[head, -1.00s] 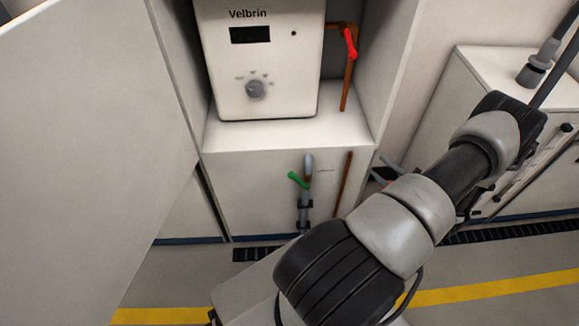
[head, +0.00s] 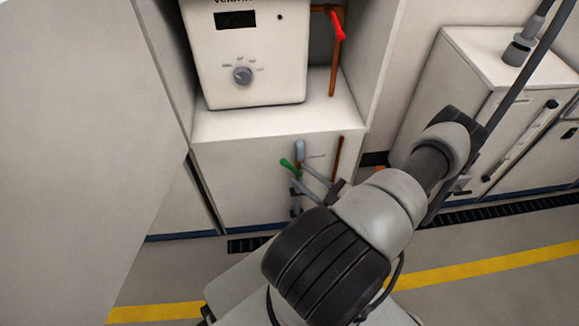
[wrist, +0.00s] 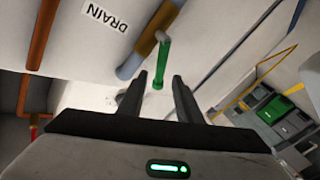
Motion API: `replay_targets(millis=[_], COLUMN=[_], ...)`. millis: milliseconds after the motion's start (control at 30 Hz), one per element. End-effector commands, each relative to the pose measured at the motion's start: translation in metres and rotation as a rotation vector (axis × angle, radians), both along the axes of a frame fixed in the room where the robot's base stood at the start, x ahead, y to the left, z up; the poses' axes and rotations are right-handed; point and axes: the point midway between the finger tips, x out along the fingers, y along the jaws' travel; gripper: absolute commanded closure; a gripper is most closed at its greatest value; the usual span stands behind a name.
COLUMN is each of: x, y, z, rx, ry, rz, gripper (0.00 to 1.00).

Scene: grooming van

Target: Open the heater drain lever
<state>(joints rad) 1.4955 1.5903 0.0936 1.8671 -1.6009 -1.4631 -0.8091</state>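The heater drain lever is a small green handle (head: 289,164) on a grey vertical drain pipe (head: 300,150) on the white panel below the heater. In the wrist view the handle's free end appears between the fingertips of my gripper (wrist: 160,76). I see no clear contact, and the exact depth is hard to tell.
The white heater (head: 245,55) with a dial stands in the niche above. A red lever (head: 338,27) is on a copper pipe beside it. Another copper pipe (head: 336,158) runs right of the drain. A large white panel (head: 80,140) fills the left; white cabinets (head: 510,110) stand right.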

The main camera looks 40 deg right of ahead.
Motion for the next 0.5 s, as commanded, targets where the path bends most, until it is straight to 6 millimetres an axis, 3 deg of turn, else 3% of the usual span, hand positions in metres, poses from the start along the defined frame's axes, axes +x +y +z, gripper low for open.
replay_targets(millis=[200,500], x=[0.040,0.061], y=[0.006,0.008], z=[-0.001,0.000], rx=[0.000,0.000], ry=[0.000,0.000], rz=[0.001,0.000], gripper=[0.68,0.68])
